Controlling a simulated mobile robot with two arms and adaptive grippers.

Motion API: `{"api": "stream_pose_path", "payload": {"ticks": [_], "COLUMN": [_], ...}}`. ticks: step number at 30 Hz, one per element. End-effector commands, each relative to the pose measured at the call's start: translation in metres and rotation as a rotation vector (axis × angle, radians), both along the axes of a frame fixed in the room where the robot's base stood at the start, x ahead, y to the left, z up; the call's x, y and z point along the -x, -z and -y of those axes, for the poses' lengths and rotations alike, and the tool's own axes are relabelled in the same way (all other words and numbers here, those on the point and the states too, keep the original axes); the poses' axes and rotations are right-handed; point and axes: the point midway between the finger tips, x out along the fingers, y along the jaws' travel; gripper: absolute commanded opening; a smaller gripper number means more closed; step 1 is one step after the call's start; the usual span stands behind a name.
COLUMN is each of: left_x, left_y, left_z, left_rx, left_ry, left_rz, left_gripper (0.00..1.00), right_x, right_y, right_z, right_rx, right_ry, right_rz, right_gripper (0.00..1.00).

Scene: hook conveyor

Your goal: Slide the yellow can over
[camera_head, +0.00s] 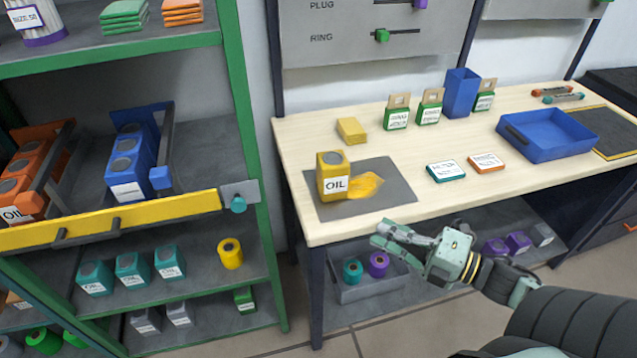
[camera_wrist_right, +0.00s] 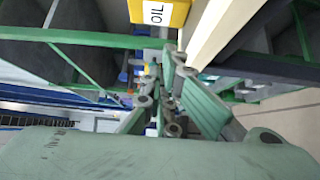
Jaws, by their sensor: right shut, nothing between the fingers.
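The yellow oil can (camera_head: 334,162) stands upright on the dark grey mat (camera_head: 395,192) near the left front of the workbench. Its white OIL label faces the front. A yellow-orange spill (camera_head: 362,186) lies on the mat against its right side. My right gripper (camera_head: 382,234) is shut and empty, in front of the bench's front edge. It is apart from the can, to its lower right. In the right wrist view the can (camera_wrist_right: 175,12) shows at the top, cut off by the frame, beyond the fingers (camera_wrist_right: 172,75). My left gripper is not in view.
On the workbench (camera_head: 430,140) are a yellow block (camera_head: 351,130), two cards, several tagged packets, a blue bin (camera_head: 461,92) and a blue tray (camera_head: 548,136). A green shelf rack (camera_head: 250,150) with a yellow rail stands left. The bench front between can and teal card is clear.

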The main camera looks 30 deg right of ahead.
Motion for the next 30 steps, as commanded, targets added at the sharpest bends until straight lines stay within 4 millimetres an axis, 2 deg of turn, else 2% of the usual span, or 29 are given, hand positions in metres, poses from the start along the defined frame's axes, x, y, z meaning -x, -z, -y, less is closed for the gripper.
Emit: {"api": "stream_pose_path", "payload": {"ticks": [5, 12, 21, 30], "left_x": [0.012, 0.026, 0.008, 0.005], "left_y": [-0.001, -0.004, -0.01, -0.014], "left_z": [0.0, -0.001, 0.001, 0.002], "left_rx": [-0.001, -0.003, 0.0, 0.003], "left_ry": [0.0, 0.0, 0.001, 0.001], "left_rz": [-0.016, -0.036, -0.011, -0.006], "left_gripper": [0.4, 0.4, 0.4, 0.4], "right_x": [-0.012, -0.047, -0.089, -0.119], "right_y": [-0.004, -0.004, -0.004, -0.001], "right_z": [-0.009, -0.028, -0.052, -0.042], "right_rx": [0.003, 0.002, 0.001, 0.001], "right_ry": [-0.008, -0.007, -0.005, -0.005], "right_rz": [0.009, 0.008, 0.008, 0.004], "right_gripper": [0.0, 0.0, 0.0, 0.0]}}
